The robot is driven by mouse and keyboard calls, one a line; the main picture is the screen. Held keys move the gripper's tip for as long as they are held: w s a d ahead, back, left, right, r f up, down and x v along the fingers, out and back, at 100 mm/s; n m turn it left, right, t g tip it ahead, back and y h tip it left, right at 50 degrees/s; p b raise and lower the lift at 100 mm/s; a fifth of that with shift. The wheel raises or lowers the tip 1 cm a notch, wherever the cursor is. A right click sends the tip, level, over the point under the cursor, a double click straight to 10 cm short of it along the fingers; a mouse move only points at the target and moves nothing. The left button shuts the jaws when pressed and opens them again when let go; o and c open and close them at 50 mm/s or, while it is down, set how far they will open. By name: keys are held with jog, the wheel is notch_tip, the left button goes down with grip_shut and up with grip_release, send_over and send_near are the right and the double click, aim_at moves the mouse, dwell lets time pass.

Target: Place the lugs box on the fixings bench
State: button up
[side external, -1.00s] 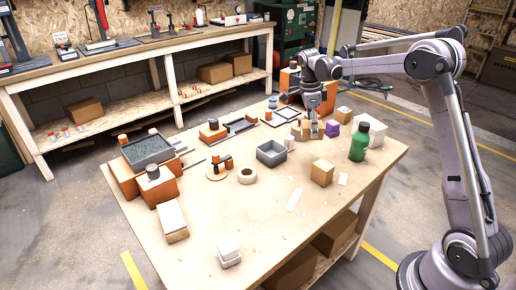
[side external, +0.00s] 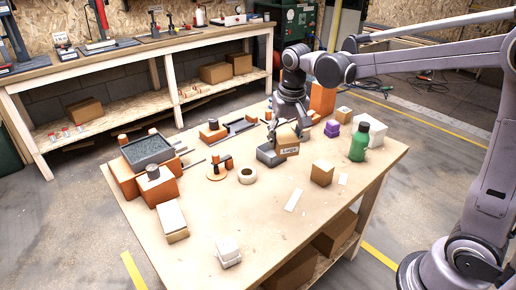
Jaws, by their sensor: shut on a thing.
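The lugs box (side external: 288,150) is a small brown carton with a white label reading "Lugs". My gripper (side external: 289,124) is shut on it and holds it slightly tilted, over the wooden table (side external: 250,215). The box overlaps the right side of the grey open bin (side external: 267,160) in view; I cannot tell its exact height above the table. A second bench (side external: 140,58) stands along the back wall with tools and small signs on its top. The signs are too small to read, so I cannot tell which surface is the fixings bench.
The table's front middle is mostly clear.

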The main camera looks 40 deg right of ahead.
aim_at(277, 182)
jog(key=shift+s+a+r+n, duration=0.1)
jog(key=shift+s+a+n, duration=0.2)
jog(key=shift+a+n, duration=0.35)
jog(key=shift+d+n, duration=0.1)
jog(key=shift+n, duration=0.15)
jog(key=f+n, duration=0.1)
jog(key=w+d+f+n+g, duration=0.1)
jog(key=f+n, duration=0.1)
jog(key=w+d+f+n+g, duration=0.1)
jog(key=shift+w+d+f+n+y, duration=0.15)
jog(key=shift+w+d+n+y, duration=0.1)
jog(key=shift+n+y, duration=0.15)
jog(key=shift+w+d+f+n+t+h, duration=0.45)
jog(key=shift+f+n+t+h, duration=0.6)
jog(key=shift+f+n+h, duration=1.9)
jog(key=shift+w+d+f+n+t+h, duration=0.15)
jog(key=shift+w+f+n+t+h, duration=0.95)
jog(key=shift+n, duration=2.9)
jog(key=shift+w+d+f+n+t+h, duration=0.2)
jog(key=shift+f+n+t+h, duration=0.85)
jog(key=shift+f+n+h, duration=2.1)
jog(key=o, duration=1.4)
jog(key=shift+s+d+r+n+h, duration=0.1)
jog(key=shift+r+n+h, duration=0.2)
jog(key=shift+n, duration=0.1)
jog(key=shift+c, duration=0.2)
